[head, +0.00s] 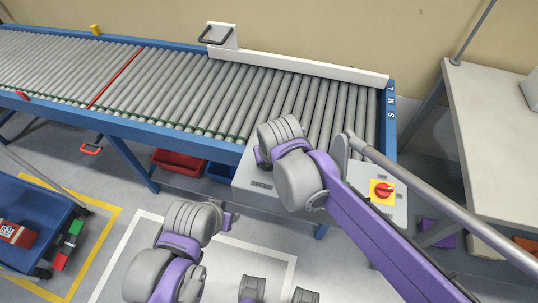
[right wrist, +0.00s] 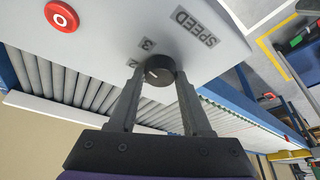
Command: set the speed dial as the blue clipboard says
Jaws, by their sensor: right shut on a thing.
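The speed dial (right wrist: 159,72) is a round black knob on the light grey control box, near the SPEED label (right wrist: 194,27) in the right wrist view. My right gripper (right wrist: 160,78) is shut on the dial, one finger on each side. A pale mark shows on the dial's left part. The printed numbers 3 (right wrist: 148,44) and 2 (right wrist: 132,63) stand beside it; I cannot tell exactly which the mark meets. In the head view my right arm covers the dial. My left wrist is low in the head view; its jaws cannot be made out. I see no blue clipboard.
The control box (head: 397,207) carries a red switch on a yellow plate (head: 382,191), also seen in the right wrist view (right wrist: 62,16). The roller conveyor (head: 190,88) runs behind it. A grey rail crosses at right, before a pale table (head: 495,120). A blue cart (head: 30,215) stands left.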

